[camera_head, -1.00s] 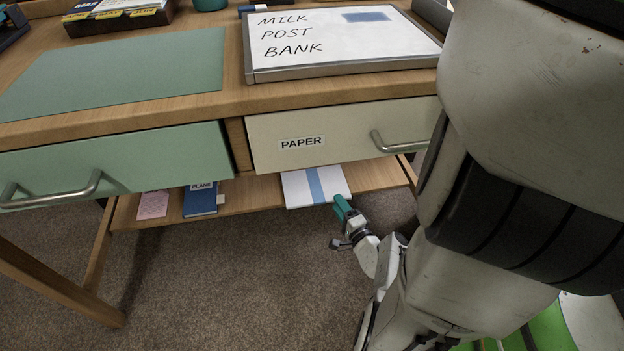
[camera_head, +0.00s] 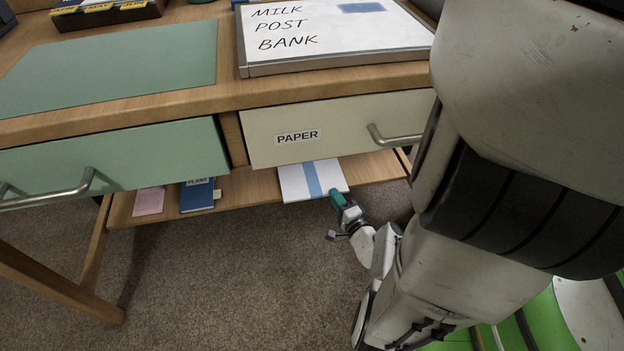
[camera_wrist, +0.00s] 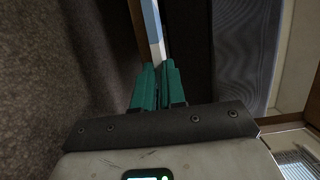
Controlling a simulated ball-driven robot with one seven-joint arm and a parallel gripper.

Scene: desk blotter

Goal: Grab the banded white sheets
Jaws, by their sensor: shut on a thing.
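The banded white sheets (camera_head: 298,182) lie at the front edge of the low shelf under the PAPER drawer, with a light blue band running across them. Their near edge reaches past the shelf's edge. My gripper (camera_head: 335,194) has its teal fingers at the near right part of the stack, shut on it. In the wrist view the teal fingers (camera_wrist: 158,82) are close together, with the white and blue edge of the sheets (camera_wrist: 153,30) between and beyond their tips. The far part of the stack is hidden under the drawer.
The low shelf (camera_head: 245,192) also holds a blue PLANS book (camera_head: 197,197) and a pink pad (camera_head: 149,201) to the left. Above are the closed cream PAPER drawer (camera_head: 350,125) and a green drawer (camera_head: 120,155). Carpet (camera_head: 220,280) in front is clear.

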